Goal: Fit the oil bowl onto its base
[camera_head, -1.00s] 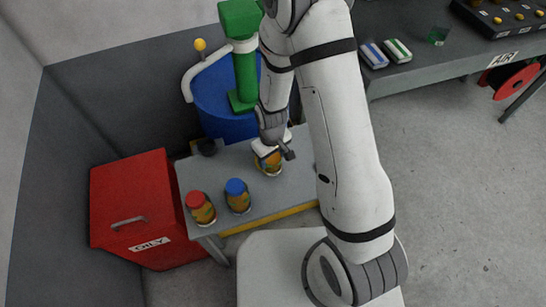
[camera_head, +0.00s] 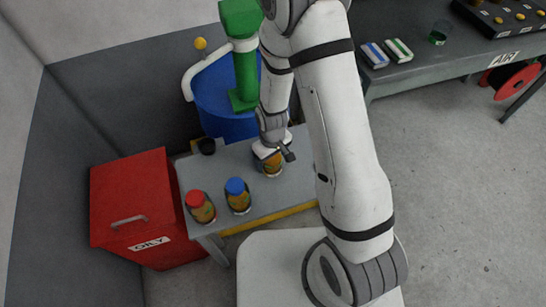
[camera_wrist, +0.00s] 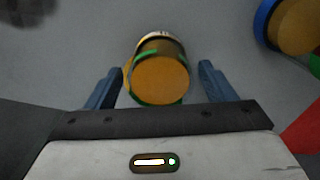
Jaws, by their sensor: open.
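An amber container with green bands (camera_wrist: 160,80) lies between my gripper's fingers in the wrist view, with a gap on each side. It also shows on the small grey table in the head view (camera_head: 272,169), partly hidden by my gripper (camera_head: 276,158). My gripper is open around it, pointing down. I cannot tell for certain which piece is the oil bowl and which is its base.
A blue-capped jar (camera_head: 238,196) and a red-capped jar (camera_head: 200,207) stand at the table's front left. A red bin (camera_head: 130,205) stands left; a blue drum (camera_head: 225,100) and green column (camera_head: 246,75) stand behind.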

